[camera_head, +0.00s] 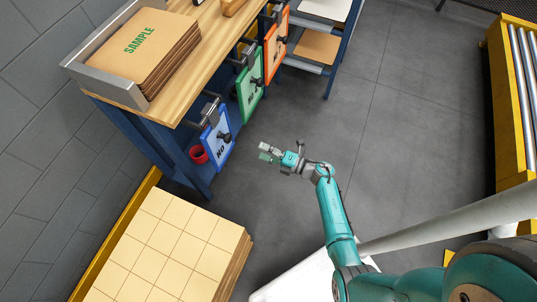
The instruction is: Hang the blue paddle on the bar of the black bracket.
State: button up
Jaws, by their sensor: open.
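The blue paddle (213,146) has a white face with dark lettering and a black knob. It is upright at the side of the workbench, with its top just under the black bracket (207,111) at the bench edge. The view is too small to tell how its top meets the bar. My gripper (266,152) is open and empty. It is to the right of the blue paddle, apart from it, over the grey floor.
A green paddle (251,87) and an orange paddle (276,46) are farther along the bench (190,75). A red round object (198,155) is beside the blue paddle. A stack of pale boxes (160,250) stands below. The floor (390,120) to the right is clear.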

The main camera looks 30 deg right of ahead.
aim_at(231, 139)
jog(key=shift+x, duration=6.45)
grip_shut()
